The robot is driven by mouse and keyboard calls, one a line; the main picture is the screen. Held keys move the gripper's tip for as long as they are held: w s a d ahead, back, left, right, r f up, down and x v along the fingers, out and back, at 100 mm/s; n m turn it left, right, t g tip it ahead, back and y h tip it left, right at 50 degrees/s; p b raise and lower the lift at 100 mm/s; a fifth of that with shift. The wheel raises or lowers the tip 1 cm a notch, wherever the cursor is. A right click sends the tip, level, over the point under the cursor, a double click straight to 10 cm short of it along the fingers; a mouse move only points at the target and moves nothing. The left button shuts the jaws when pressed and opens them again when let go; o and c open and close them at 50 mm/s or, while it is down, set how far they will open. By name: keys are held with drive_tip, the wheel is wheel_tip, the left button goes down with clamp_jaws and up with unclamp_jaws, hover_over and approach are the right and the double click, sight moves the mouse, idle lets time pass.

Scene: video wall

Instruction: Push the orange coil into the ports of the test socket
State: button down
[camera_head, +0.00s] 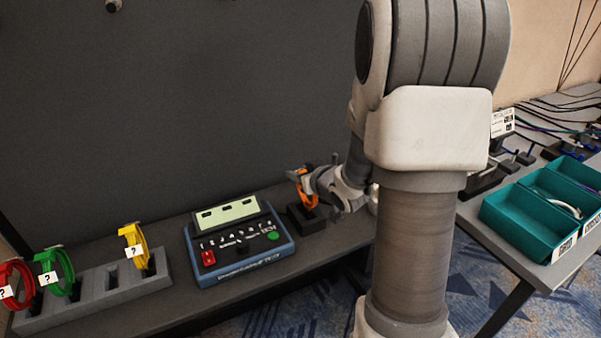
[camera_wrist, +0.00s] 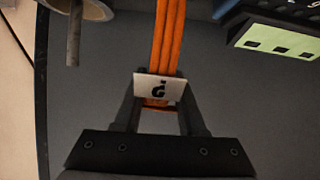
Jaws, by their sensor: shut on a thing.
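The orange coil (camera_head: 307,190) is held by my gripper (camera_head: 298,174) over the shelf, right of the tester. In the wrist view the orange coil (camera_wrist: 168,38) runs up from between the fingers of my gripper (camera_wrist: 158,106), which is shut on it at a white label with a dark mark. A small dark block (camera_head: 304,222), which looks like the test socket, sits on the shelf just below the coil. The coil's lower end is close to the block. I cannot tell whether they touch, and the ports are too small to make out.
The blue tester (camera_head: 240,245) with a green screen stands just left of the block. A grey rack (camera_head: 92,296) at left holds yellow (camera_head: 136,245), green (camera_head: 56,272) and red (camera_head: 16,284) coils. Teal bins (camera_head: 528,222) stand on the right table. A dark wall rises behind.

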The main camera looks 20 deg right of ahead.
drive_tip(key=shift+f, duration=0.4)
drive_tip(key=shift+c, duration=2)
unclamp_jaws()
drive_tip(key=shift+r, duration=0.1)
